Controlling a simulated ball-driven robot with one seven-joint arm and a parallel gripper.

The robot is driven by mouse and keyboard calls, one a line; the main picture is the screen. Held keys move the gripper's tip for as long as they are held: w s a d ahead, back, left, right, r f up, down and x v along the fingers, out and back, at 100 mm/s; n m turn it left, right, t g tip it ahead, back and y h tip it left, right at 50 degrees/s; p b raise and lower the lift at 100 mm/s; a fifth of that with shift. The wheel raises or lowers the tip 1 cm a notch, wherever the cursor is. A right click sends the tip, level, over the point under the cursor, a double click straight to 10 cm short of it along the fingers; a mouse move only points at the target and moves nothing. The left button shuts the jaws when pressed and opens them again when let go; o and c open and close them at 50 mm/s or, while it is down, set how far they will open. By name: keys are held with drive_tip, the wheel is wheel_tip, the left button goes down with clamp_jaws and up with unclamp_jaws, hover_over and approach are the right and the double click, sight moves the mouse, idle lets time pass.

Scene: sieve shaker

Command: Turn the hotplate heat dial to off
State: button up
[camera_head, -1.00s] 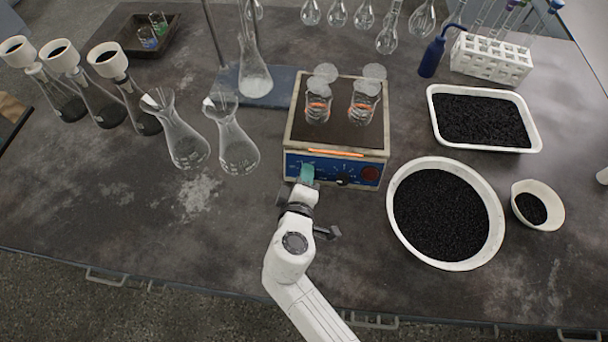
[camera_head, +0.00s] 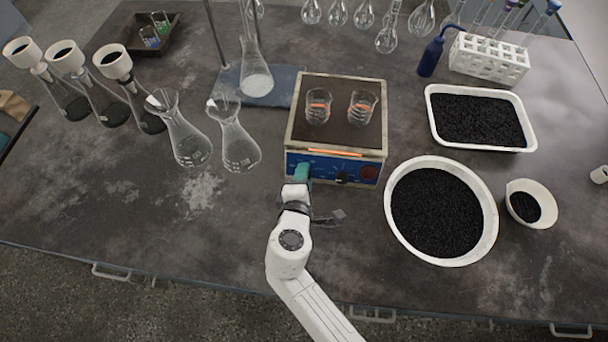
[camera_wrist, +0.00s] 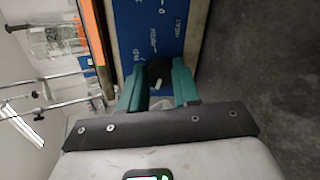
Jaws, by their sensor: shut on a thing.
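The hotplate (camera_head: 338,95) stands at the table's middle, its blue front panel (camera_head: 325,169) facing me. In the wrist view, the black heat dial (camera_wrist: 158,74) with a white mark sits between my gripper's teal fingers (camera_wrist: 158,88), beside the printed word HEAT. My gripper is shut on this dial. In the head view, my gripper (camera_head: 302,173) is at the left part of the panel and hides the dial. A second black knob (camera_head: 342,178) and a red round part (camera_head: 369,173) show to its right. An orange strip (camera_head: 335,152) glows on the hotplate's front edge.
Two glass beakers (camera_head: 318,106) (camera_head: 361,107) with orange glows stand on the hotplate. Flasks (camera_head: 238,150) stand to the left. A large white bowl (camera_head: 392,211) of black grains is close on the right. The table in front is clear.

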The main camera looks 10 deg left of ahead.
drive_tip(key=shift+a, duration=0.15)
drive_tip(key=o, duration=1.1)
drive_tip(key=shift+c, duration=0.2)
drive_tip(key=shift+s, duration=0.1)
drive_tip(key=v, duration=1)
drive_tip(key=shift+s+b, duration=0.3)
drive_tip(key=shift+b, duration=0.1)
